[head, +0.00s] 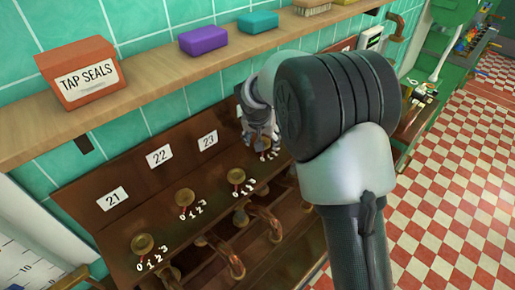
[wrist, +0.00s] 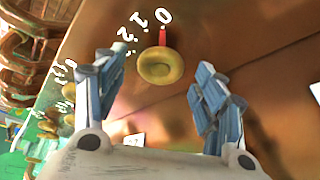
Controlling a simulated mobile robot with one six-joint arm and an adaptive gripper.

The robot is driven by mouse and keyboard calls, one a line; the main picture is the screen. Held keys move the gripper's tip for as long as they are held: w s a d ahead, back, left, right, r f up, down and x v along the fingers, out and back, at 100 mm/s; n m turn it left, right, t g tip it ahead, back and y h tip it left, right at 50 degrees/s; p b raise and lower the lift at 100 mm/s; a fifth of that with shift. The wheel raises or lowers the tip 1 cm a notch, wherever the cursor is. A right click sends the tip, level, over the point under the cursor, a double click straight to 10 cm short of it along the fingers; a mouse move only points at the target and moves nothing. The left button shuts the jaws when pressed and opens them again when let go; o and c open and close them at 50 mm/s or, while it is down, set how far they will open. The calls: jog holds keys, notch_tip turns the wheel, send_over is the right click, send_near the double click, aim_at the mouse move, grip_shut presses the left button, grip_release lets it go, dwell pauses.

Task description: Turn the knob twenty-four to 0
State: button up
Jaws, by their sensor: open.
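A round brass knob (wrist: 160,66) sits on the brown panel in the wrist view. A red pointer at its edge lines up with the 0 of its white scale. By its place after knob 23 it appears to be knob twenty-four; its number plate is hidden. My gripper (wrist: 161,74) is open, with one finger on each side of the knob and a gap to both. In the head view my gripper (head: 262,141) is at the panel right of plate 23 (head: 208,140), and it and my arm mostly hide this knob.
Knobs 21 (head: 143,242), 22 (head: 185,197) and 23 (head: 237,176) line the panel to the left. Copper pipes (head: 228,257) stick out below. A wooden shelf (head: 150,93) with a tap seals box (head: 78,72) and soap bars runs above.

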jog(key=v, duration=0.2)
jog(key=s+v, duration=0.1)
jog(key=v, duration=0.2)
jog(key=shift+a+f, duration=0.15)
jog(key=shift+f, duration=0.05)
jog(key=s, duration=0.3)
jog(key=s+a, duration=0.1)
jog(key=s, duration=0.3)
jog(key=s+a, duration=0.1)
jog(key=s, duration=0.2)
jog(key=shift+s+f, duration=0.1)
jog(key=shift+s, duration=0.15)
jog(key=s+d+r+b, duration=0.4)
jog(key=s+d+r, duration=0.2)
jog(key=s+d, duration=0.45)
jog(key=s+d+f+n+b, duration=0.1)
jog(key=s+d, duration=0.2)
jog(key=s, duration=0.4)
jog(key=s+d+n+y+b, duration=0.1)
jog(key=s+d+b, duration=0.1)
jog(key=s, duration=0.5)
jog(key=shift+s+d+f, duration=0.25)
jog(key=shift+d+f, duration=0.1)
jog(key=shift+d, duration=0.25)
jog(key=shift+c, duration=0.4)
